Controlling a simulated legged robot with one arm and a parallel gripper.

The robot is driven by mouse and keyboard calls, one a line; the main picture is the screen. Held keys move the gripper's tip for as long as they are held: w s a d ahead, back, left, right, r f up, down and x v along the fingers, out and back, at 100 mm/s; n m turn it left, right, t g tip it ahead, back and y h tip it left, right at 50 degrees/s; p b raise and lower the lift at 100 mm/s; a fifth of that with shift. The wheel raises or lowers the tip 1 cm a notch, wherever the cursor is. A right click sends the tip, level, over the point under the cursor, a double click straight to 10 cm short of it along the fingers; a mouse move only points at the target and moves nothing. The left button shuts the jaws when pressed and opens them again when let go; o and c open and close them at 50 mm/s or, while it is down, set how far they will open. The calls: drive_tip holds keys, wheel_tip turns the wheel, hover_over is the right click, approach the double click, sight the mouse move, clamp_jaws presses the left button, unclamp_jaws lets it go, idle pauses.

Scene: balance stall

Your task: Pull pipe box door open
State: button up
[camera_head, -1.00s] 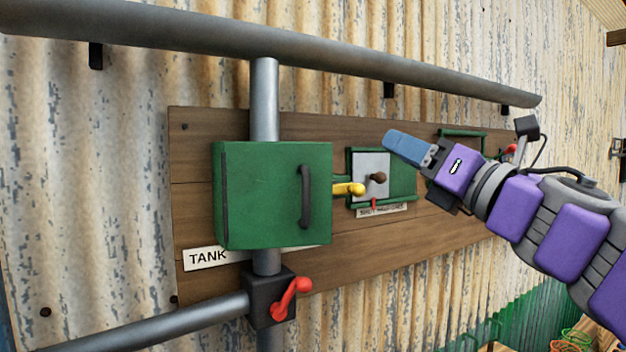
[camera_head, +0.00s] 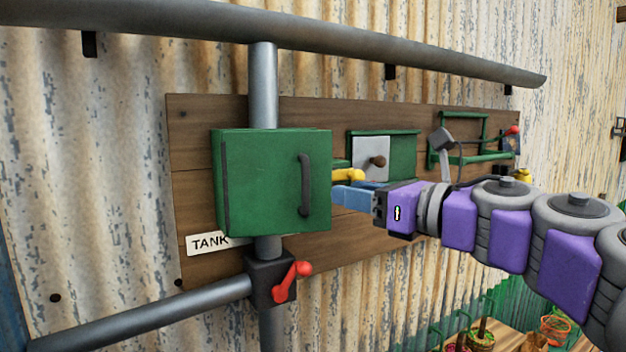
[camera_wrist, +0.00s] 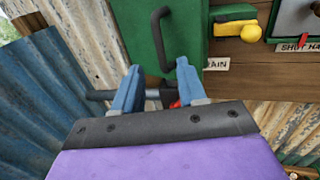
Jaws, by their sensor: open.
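The pipe box is a green box (camera_head: 262,180) around a vertical grey pipe, its door shut. Its dark upright handle (camera_head: 305,185) is on the right side of the door. My gripper (camera_head: 340,197) has blue fingers and is just right of the box, apart from the handle. In the wrist view my gripper (camera_wrist: 158,82) is open with nothing between the fingertips.
A yellow lever (camera_head: 350,175) sticks out right of the box, close above my fingers. A red valve lever (camera_head: 293,280) is below the box. A long pipe (camera_head: 330,48) runs above.

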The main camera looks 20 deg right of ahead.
sight(312, 185)
drive_tip(key=p+x, duration=0.1)
drive_tip(key=x, duration=0.8)
drive_tip(key=shift+w+a+p, duration=0.15)
drive_tip(key=shift+w+p, duration=0.1)
drive_tip(key=shift+p, duration=0.15)
clamp_jaws()
